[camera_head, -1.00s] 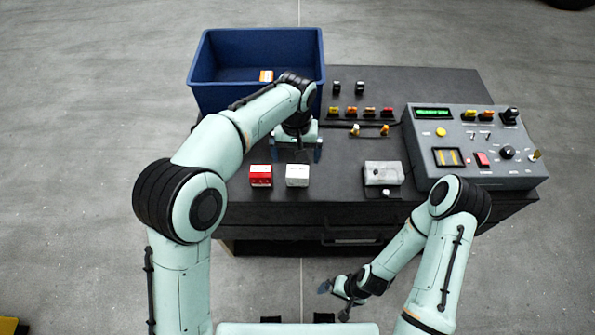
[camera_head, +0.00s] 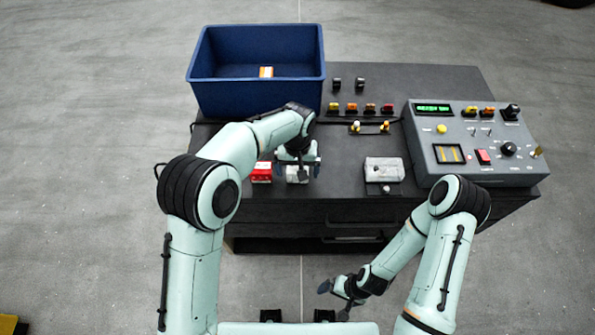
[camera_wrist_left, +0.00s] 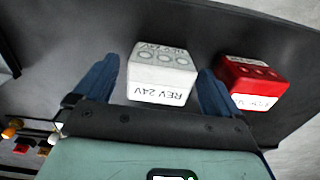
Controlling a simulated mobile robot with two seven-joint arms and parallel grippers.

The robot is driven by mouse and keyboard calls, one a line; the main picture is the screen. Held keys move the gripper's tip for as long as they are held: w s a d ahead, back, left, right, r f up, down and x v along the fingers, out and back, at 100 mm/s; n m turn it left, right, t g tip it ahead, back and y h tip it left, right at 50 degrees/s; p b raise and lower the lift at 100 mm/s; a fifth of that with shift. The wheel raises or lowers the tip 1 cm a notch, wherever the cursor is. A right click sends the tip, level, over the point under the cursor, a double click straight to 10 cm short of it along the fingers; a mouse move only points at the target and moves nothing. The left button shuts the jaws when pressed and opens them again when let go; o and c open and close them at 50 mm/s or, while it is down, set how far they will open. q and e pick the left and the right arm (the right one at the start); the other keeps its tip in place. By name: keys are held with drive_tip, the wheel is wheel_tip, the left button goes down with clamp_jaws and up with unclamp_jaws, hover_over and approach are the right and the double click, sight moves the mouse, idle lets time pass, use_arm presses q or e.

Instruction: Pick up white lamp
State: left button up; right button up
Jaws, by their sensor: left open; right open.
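The white lamp (camera_wrist_left: 161,75) is a small white block with round marks on top and the label "REV 24V". In the left wrist view it stands between the two blue fingers of my open left gripper (camera_wrist_left: 152,88), with a gap visible to the right finger. In the head view the lamp (camera_head: 297,179) is mostly hidden under my left gripper (camera_head: 297,168), which is over it. A red lamp block (camera_wrist_left: 251,82) stands just beside it; it also shows in the head view (camera_head: 261,173). My right gripper (camera_head: 341,291) is open and empty, low in front of the table.
A blue bin (camera_head: 258,99) with an orange-and-white item (camera_head: 266,72) inside stands at the back left. A grey control panel (camera_head: 440,163) is at the right. A grey-white box (camera_head: 384,168) sits right of the lamp. Small coloured parts (camera_head: 370,107) stand behind.

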use_arm(q)
drive_tip(key=c, duration=1.1)
drive_tip(key=shift+r, duration=0.15)
